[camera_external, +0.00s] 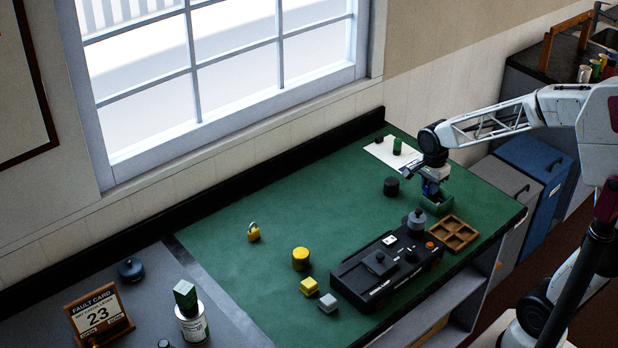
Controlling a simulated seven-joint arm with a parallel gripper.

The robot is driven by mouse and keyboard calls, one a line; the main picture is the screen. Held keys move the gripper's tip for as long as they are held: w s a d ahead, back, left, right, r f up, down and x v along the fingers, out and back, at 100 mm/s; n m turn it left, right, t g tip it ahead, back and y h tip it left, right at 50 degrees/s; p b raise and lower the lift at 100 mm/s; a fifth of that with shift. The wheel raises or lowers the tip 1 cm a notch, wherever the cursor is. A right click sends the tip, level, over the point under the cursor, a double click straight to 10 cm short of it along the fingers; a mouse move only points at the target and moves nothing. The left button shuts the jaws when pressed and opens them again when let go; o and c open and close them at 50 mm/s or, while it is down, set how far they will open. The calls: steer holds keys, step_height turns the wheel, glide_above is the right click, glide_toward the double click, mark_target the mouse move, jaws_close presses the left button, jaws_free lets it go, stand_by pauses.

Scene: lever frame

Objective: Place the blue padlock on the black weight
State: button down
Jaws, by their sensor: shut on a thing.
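My gripper (431,189) is at the right part of the green bench top, pointing down. It is shut on the blue padlock (430,187), a small dark blue shape mostly hidden by the fingers. The padlock is above or just inside a small green open box (436,206); I cannot tell which. The black weight (391,187) is a short dark cylinder standing on the green mat, a little left of my gripper and apart from it. Its top looks bare.
The black lever frame (386,268) carries a grey knobbed weight (416,221). A wooden divided tray (453,233) is right of it. A white sheet (393,154) with a green cylinder (397,146) lies behind. A yellow padlock (253,232) and yellow cylinder (300,259) stand left.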

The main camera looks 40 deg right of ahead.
steer(key=shift+w, duration=0.1)
glide_above(392, 180)
steer(key=shift+f, duration=0.75)
stand_by(0.4)
steer(key=shift+f, duration=1.75)
steer(key=shift+f, duration=0.1)
steer(key=c, duration=1)
jaws_free()
step_height(392, 180, up, 12)
steer(key=shift+r, duration=0.1)
